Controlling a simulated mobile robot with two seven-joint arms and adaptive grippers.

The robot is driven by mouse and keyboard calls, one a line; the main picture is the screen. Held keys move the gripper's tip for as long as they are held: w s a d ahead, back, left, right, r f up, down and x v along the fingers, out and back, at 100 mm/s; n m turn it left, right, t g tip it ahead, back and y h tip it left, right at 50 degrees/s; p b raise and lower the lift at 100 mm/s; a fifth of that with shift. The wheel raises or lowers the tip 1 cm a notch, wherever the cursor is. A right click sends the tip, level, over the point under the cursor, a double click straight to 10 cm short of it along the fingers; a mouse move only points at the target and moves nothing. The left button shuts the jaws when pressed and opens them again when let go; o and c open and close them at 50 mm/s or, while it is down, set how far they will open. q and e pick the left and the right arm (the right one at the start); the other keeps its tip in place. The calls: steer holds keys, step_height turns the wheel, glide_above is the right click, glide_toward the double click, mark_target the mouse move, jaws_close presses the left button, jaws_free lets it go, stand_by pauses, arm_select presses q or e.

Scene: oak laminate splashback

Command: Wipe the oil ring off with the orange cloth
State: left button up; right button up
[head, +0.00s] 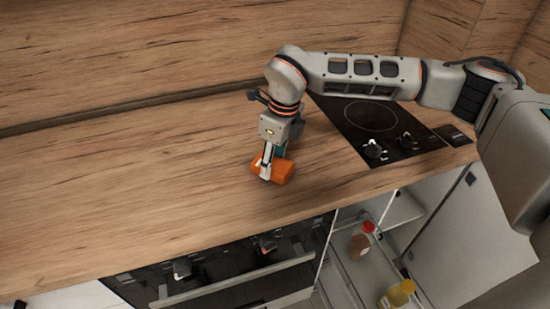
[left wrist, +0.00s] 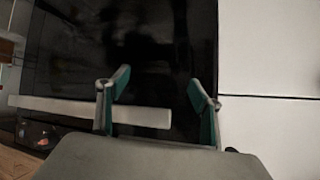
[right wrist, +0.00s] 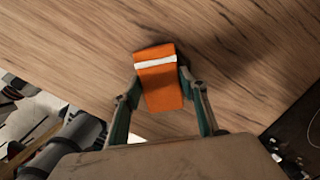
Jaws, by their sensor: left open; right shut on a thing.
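The orange cloth (head: 281,170) is a folded block with a white stripe, down at the wooden worktop in the head view. My right gripper (head: 268,166) is shut on it from above. In the right wrist view the cloth (right wrist: 160,85) sits between the two fingers of the right gripper (right wrist: 160,92). I cannot make out the oil ring on the wood; the cloth and gripper hide part of the surface. My left gripper (left wrist: 155,90) is open and empty in the left wrist view, before a dark oven front; it is not in the head view.
A black hob (head: 372,128) with knobs lies to the right of the cloth. Below the worktop (head: 120,170) are an oven with a handle (head: 235,280) and an open drawer holding a red-capped bottle (head: 361,242) and a yellow bottle (head: 398,294). The worktop's left side is clear.

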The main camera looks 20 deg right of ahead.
steer(key=shift+s+a, duration=0.55)
steer(key=shift+s, duration=0.05)
steer(key=shift+w, duration=0.1)
steer(key=shift+w+d+f, duration=0.15)
steer(key=shift+w+d, duration=1)
steer(key=shift+d, duration=0.2)
steer(key=shift+w+d, duration=0.15)
steer(key=shift+w+d, duration=0.5)
steer(key=shift+d, duration=0.05)
steer(key=shift+a, duration=0.1)
